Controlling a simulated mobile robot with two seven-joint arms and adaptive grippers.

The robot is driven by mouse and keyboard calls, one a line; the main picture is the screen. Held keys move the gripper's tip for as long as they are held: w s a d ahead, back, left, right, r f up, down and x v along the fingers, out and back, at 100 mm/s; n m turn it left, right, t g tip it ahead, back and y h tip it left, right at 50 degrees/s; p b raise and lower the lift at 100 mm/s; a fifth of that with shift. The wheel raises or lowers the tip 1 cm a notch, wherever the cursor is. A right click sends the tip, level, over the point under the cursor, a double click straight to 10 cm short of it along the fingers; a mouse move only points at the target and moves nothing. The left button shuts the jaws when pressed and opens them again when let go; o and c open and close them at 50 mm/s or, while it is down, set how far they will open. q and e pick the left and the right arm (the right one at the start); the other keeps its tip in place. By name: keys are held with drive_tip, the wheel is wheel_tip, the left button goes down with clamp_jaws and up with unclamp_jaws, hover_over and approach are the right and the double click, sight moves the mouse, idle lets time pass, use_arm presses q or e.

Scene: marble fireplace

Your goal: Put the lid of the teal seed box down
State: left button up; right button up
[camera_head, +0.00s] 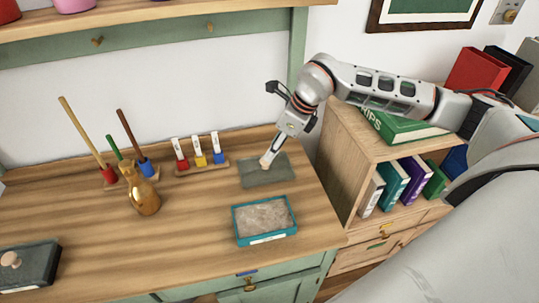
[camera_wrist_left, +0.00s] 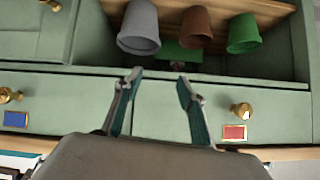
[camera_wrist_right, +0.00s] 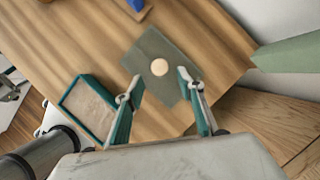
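The teal seed box (camera_head: 240,237) stands open on the wooden desk, filled with grey-brown seed; it also shows in the right wrist view (camera_wrist_right: 66,101). Its flat grey lid (camera_head: 282,176) lies on the desk just behind it, apart from it. In the right wrist view the lid (camera_wrist_right: 150,45) has a round pale knob (camera_wrist_right: 160,67). My right gripper (camera_head: 268,158) is over the lid. Its fingers (camera_wrist_right: 160,80) are apart, with the knob showing between and beyond them. My left gripper (camera_wrist_left: 155,76) is open and empty, facing green drawer fronts; it is outside the head view.
A brass bottle (camera_head: 145,199), a rack of coloured tags (camera_head: 202,166) and sticks in coloured holders (camera_head: 146,167) stand left of the lid. A dark lidded box (camera_head: 35,266) is at front left. A bookcase (camera_head: 345,170) borders the desk at right.

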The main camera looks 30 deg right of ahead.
drive_tip(key=v, duration=0.6)
idle(0.4)
drive_tip(key=shift+s, duration=0.1)
